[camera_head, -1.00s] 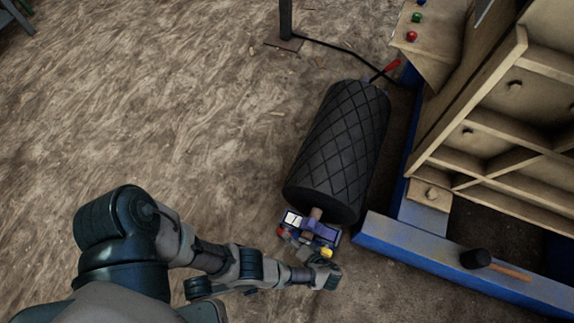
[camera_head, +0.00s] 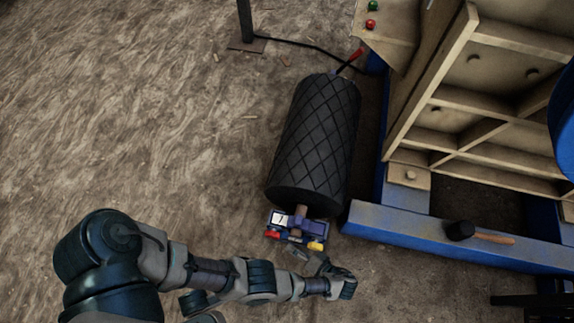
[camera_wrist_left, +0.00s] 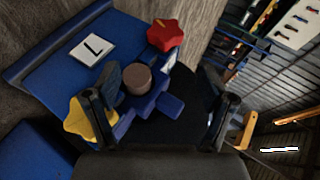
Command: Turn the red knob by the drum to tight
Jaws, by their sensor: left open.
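The black drum (camera_head: 315,140) with a diamond-patterned surface lies on the ground, with a blue bracket (camera_head: 313,227) at its near end. The red knob (camera_head: 271,234) is on the bracket's left side, and a yellow knob (camera_head: 316,246) is on its right. My left gripper (camera_head: 309,259) is open just in front of the bracket. In the left wrist view, the star-shaped red knob (camera_wrist_left: 166,35) is beyond the fingertips and clear of them. The yellow knob (camera_wrist_left: 85,120) is beside the left finger and partly hidden by it. My right gripper is not in view.
A brown shaft end (camera_wrist_left: 138,85) and a white label with an "L" (camera_wrist_left: 92,50) are by the bracket. A blue beam (camera_head: 440,238) with a hammer (camera_head: 461,230) on it lies to the right. Open ground is on the left.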

